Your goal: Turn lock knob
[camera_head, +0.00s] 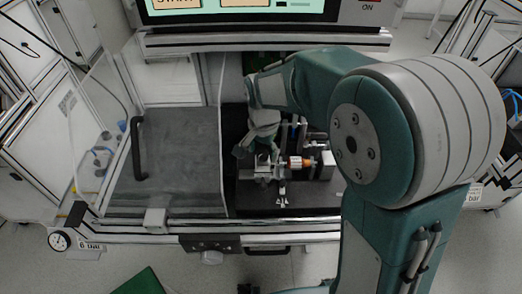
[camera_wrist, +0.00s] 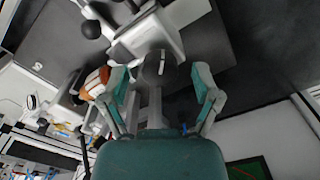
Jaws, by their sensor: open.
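In the wrist view, a dark rounded knob (camera_wrist: 158,66) with a pale line on it lies between the two fingers of my gripper (camera_wrist: 160,82). It looks like the lock knob. The fingers stand apart on either side of it, with visible gaps, so it is not gripped. How near it is in depth I cannot tell. A grey shaft-like part runs below the knob toward my palm. In the head view, my gripper (camera_head: 258,152) is low over the test fixture (camera_head: 262,172), and the knob is hidden or too small to make out.
A black ball-ended handle (camera_wrist: 89,29) stands nearby. A clear cover with a black handle (camera_head: 137,148) is at left. A screen (camera_head: 235,10) is at the back.

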